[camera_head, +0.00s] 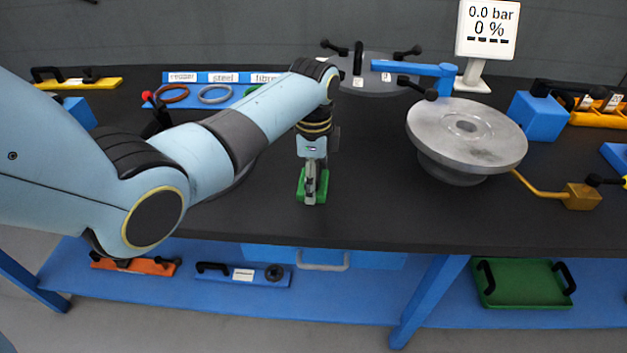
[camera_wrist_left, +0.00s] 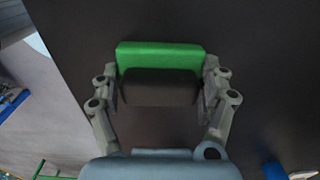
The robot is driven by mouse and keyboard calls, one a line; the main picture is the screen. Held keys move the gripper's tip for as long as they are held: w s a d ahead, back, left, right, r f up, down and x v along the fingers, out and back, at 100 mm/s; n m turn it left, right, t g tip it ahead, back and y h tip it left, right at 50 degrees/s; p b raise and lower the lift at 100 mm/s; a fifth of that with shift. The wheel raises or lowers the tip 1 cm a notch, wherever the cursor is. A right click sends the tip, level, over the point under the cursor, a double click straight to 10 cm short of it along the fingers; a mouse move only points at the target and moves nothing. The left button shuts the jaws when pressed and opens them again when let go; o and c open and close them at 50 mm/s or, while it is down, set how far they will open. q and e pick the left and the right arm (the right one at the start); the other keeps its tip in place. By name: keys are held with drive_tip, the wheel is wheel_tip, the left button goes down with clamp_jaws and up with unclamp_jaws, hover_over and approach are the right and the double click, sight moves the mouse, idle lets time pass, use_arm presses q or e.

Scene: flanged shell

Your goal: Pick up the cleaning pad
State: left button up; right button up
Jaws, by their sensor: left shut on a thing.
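The cleaning pad is a small block with a green part and a dark part. In the head view the cleaning pad (camera_head: 301,188) shows as green edges around my gripper, near the front middle of the black table. My left gripper (camera_head: 311,193) points down at it. In the left wrist view the cleaning pad (camera_wrist_left: 160,55) sits between the two fingers of my left gripper (camera_wrist_left: 160,88), which is shut on it from both sides. I cannot tell if the pad touches the table. My right gripper is not in view.
A round metal flange (camera_head: 466,135) stands to the right on the table. Behind are a blue board with rings (camera_head: 252,98) and a pressure display (camera_head: 488,28). A green tray (camera_head: 522,285) lies on the lower shelf. The table (camera_head: 370,210) is clear around the pad.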

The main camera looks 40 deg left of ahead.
use_arm(q)
drive_tip(key=shift+r, duration=0.6)
wheel_tip(320, 180, up, 3)
drive_tip(key=shift+w, duration=0.1)
drive_tip(key=w+d+r+b, duration=0.1)
drive_tip(key=w+d+r, duration=0.5)
drive_tip(key=d, duration=0.3)
drive_tip(key=shift+w+d+r, duration=0.15)
drive_tip(key=shift+w+r, duration=0.25)
drive_tip(key=shift+w, duration=0.05)
